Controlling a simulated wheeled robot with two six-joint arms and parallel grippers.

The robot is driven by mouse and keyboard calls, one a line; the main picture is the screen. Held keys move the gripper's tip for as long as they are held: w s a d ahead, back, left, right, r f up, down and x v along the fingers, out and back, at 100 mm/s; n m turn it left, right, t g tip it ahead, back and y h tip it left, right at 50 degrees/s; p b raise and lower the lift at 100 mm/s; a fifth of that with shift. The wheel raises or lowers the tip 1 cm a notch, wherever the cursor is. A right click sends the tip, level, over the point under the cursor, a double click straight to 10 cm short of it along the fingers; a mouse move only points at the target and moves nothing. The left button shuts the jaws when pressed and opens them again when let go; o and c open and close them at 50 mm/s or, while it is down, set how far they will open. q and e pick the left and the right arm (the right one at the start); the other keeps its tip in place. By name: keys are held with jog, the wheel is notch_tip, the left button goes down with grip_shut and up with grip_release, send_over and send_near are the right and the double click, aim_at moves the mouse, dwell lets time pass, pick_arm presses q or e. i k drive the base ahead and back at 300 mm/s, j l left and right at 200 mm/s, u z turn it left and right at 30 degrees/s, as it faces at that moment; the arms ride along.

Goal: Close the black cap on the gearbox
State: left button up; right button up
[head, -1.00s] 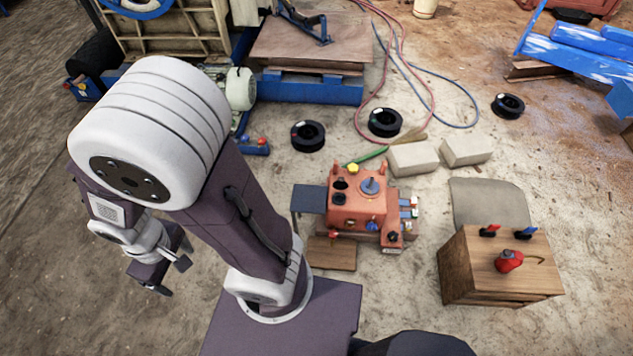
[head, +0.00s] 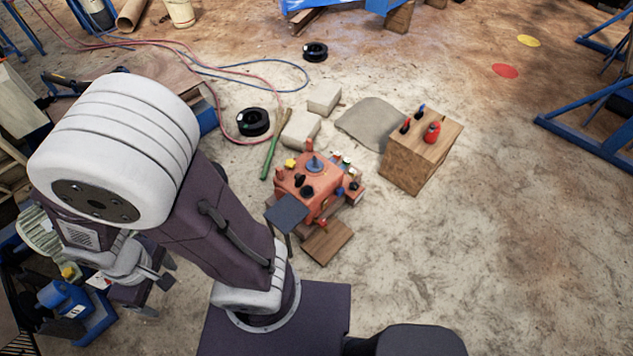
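The orange-red gearbox (head: 295,188) stands on the floor near the middle of the head view, ahead of my base. Its top carries a blue-grey round fitting, a yellow knob and two small dark round spots side by side. One spot (head: 306,192) looks like the black cap, but it is too small to tell whether it is open or closed. My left gripper (head: 157,296) hangs at the lower left, well away from the gearbox, with its fingers apart and nothing visible between them. My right gripper is out of view.
A wooden box (head: 404,174) with small tools on top stands right of the gearbox. A dark plate (head: 286,213) and a wooden board (head: 327,241) are at its near side. Pale blocks (head: 301,130) and a green-handled tool (head: 269,158) lie behind. Floor to the right is clear.

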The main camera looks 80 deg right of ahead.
aim_at(299, 179)
jog(key=i+l+z, duration=0.2)
jog(key=z, duration=0.25)
jog(key=i+l+z, duration=0.15)
jog(key=z, duration=0.35)
jog(key=i+z, duration=0.45)
jog(key=i+j+z, duration=0.1)
jog(key=z, duration=0.4)
jog(key=i+j+z, duration=0.15)
jog(key=i+z, duration=0.15)
jog(key=z, duration=0.15)
jog(key=i+j+z, duration=0.2)
jog(key=z, duration=0.3)
jog(key=i+j+z, duration=0.15)
jog(key=j+z, duration=0.3)
jog(key=i+j+z, duration=0.15)
jog(key=z, duration=0.35)
jog(key=i+j+z, duration=0.25)
jog(key=z, duration=0.2)
jog(key=i+j+z, duration=0.15)
jog(key=j+z, duration=0.15)
jog(key=z, duration=0.2)
